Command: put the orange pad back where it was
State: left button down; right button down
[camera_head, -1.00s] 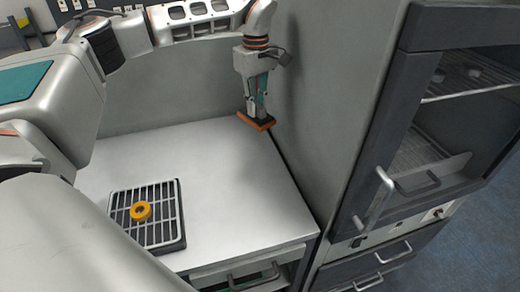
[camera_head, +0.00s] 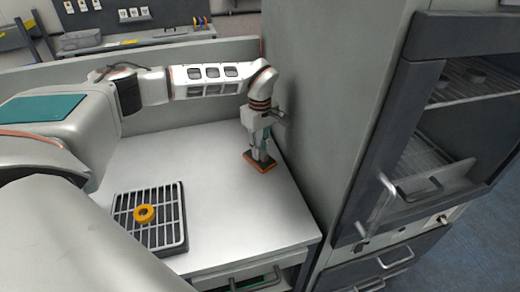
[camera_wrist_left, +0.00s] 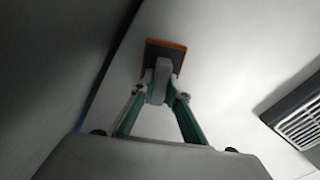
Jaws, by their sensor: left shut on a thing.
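The orange pad (camera_head: 259,164) is a flat square with an orange edge and a dark top, near the back right of the white table top. My left gripper (camera_head: 260,153) points down at it and is shut on its upright grey grip. In the left wrist view the pad (camera_wrist_left: 151,57) shows beyond the fingers, and the left gripper (camera_wrist_left: 160,92) closes around the grey grip. The pad is at or just above the table top; I cannot tell if it touches. My right gripper is not in view.
A dark slatted tray (camera_head: 178,222) with an orange ring (camera_head: 144,213) on it stands at the table's front left. A tall grey cabinet wall (camera_head: 310,110) borders the table on the right. The table (camera_head: 230,200) is clear between tray and pad.

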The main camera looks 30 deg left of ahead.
pick_arm(q)
jog(key=shift+f, duration=0.1)
jog(key=c, duration=2)
grip_release()
jog(key=shift+o, duration=0.2)
notch_tip(320, 180, up, 12)
jog(key=b, duration=0.1)
